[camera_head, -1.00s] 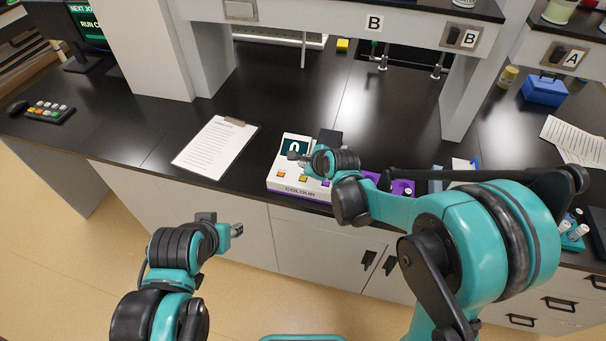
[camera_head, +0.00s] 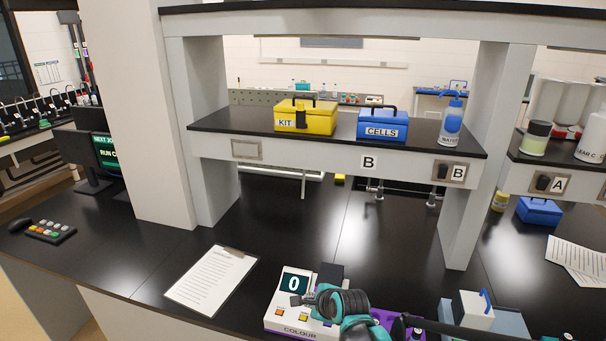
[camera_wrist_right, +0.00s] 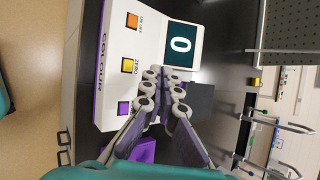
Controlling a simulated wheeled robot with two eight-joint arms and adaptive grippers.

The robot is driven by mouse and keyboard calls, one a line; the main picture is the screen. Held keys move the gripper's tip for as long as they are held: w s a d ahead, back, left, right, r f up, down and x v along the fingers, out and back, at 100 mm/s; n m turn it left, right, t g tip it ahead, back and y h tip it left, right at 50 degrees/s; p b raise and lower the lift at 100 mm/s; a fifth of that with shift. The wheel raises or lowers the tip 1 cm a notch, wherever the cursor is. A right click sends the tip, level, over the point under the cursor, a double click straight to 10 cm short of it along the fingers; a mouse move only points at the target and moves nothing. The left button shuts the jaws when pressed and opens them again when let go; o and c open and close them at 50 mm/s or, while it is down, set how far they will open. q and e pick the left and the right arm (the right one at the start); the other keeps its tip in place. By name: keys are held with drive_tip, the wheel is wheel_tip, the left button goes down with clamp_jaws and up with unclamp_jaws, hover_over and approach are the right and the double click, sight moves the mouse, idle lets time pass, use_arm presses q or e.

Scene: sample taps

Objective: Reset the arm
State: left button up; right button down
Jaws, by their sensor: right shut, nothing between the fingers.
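My right arm enters the head view at the bottom, and my right gripper (camera_head: 300,301) is over the front of the white colour meter (camera_head: 276,316), whose screen reads 0. In the right wrist view the gripper (camera_wrist_right: 164,78) is shut and empty, with its fingertips over the meter (camera_wrist_right: 112,58) near its screen. I cannot tell whether they touch it. The meter's orange, yellow and purple buttons show in the wrist view. My left gripper is out of view.
A clipboard (camera_head: 211,281) lies left of the meter. A white box (camera_head: 473,309) and a purple rack (camera_head: 388,320) are to the right. A shelf above the bench holds a yellow kit box (camera_head: 306,118), a blue cells box (camera_head: 382,125) and a water bottle (camera_head: 452,122). The bench behind the meter is mostly clear.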

drive_tip(key=s+d+n+h+b, duration=0.1)
drive_tip(key=s+d+n+b, duration=0.1)
drive_tip(key=s+d+n, duration=0.3)
drive_tip(key=s+d+f+n+h+b, duration=0.1)
drive_tip(key=s+d+n+b, duration=0.1)
drive_tip(key=s+d+n, duration=0.3)
drive_tip(key=s+d+f+n+g+h+b, duration=0.1)
drive_tip(key=s+d+n+b, duration=0.1)
drive_tip(key=s+d+n, duration=0.4)
drive_tip(key=s+n, duration=0.4)
drive_tip(key=s, duration=0.4)
drive_tip(key=shift+s+h+b, duration=0.35)
drive_tip(key=shift+h, duration=0.05)
